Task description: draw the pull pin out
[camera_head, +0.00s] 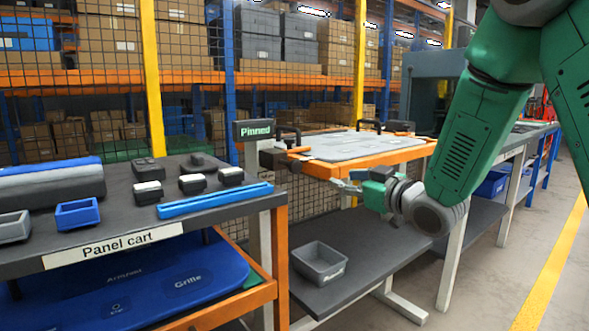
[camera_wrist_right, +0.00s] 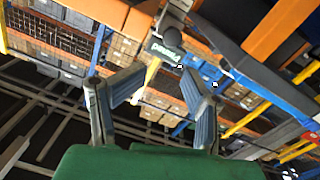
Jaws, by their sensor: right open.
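My right gripper (camera_head: 346,186) is in front of and below the orange-edged fixture table (camera_head: 375,160), apart from it. In the right wrist view its two grey fingers (camera_wrist_right: 148,88) stand wide apart with nothing between them. A dark block (camera_head: 273,158) sits at the table's front left corner, under a black sign reading "Pinned" (camera_head: 254,130). The sign also shows past the fingers in the wrist view (camera_wrist_right: 163,50), near a dark rounded part (camera_wrist_right: 172,19). I cannot tell whether this part belongs to the pull pin. My left gripper is not in view.
A grey panel (camera_head: 350,146) lies on the table between black clamps with orange handles. Below is a shelf with a grey bin (camera_head: 319,262). The panel cart (camera_head: 130,225) stands at left with blue parts. Mesh and racks close the back; floor is free at right.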

